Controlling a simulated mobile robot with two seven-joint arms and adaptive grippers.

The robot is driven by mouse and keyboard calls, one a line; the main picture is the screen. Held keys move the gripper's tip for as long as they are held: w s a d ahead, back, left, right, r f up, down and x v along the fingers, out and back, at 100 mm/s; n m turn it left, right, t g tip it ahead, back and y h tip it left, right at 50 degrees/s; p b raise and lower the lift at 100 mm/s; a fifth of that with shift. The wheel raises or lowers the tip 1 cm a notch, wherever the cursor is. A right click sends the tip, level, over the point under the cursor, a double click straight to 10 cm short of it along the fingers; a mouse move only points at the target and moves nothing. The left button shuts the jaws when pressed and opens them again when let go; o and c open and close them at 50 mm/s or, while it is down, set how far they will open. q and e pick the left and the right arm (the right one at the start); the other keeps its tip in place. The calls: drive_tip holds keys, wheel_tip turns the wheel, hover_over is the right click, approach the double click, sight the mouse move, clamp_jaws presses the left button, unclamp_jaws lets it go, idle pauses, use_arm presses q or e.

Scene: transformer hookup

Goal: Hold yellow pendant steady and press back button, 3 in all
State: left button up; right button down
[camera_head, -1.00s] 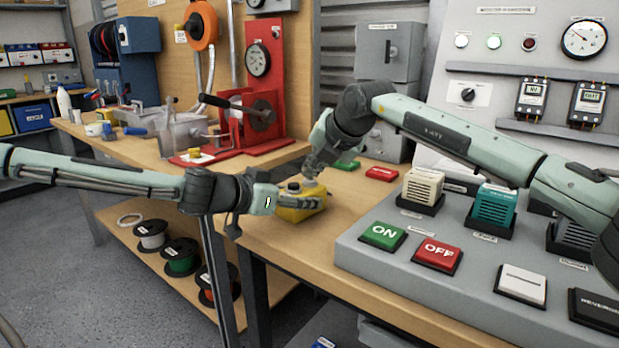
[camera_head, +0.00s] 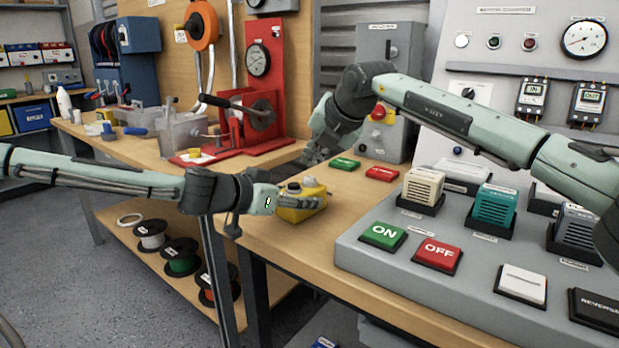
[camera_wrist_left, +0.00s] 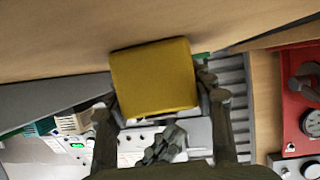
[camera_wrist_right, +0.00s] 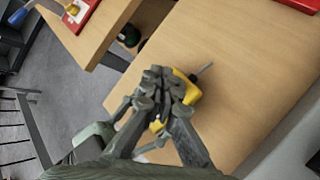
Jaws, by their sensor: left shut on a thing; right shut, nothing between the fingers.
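The yellow pendant (camera_head: 300,207) is a small box with dark and light knobs on top, at the left edge of the wooden bench. My left gripper (camera_head: 285,200) is shut on it from the left. In the left wrist view the pendant's plain yellow face (camera_wrist_left: 154,79) fills the space between the fingers. My right gripper (camera_head: 312,155) is shut and empty, above and slightly behind the pendant, apart from it in the head view. In the right wrist view its closed fingers (camera_wrist_right: 160,82) cover much of the pendant (camera_wrist_right: 189,92). The back button cannot be made out.
A grey console with a green ON button (camera_head: 383,235), a red OFF button (camera_head: 438,254) and several relay blocks stands right of the pendant. Small green (camera_head: 344,163) and red (camera_head: 381,174) plates lie behind. Bench (camera_head: 262,240) is clear in front of the pendant.

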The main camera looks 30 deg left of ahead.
sight(312, 179)
drive_tip(key=shift+r, duration=2)
wheel_tip(312, 179, up, 4)
drive_tip(key=shift+f, duration=0.1)
idle(0.4)
drive_tip(key=shift+f, duration=4.4)
drive_tip(key=shift+f, duration=0.15)
drive_tip(key=shift+f, duration=0.25)
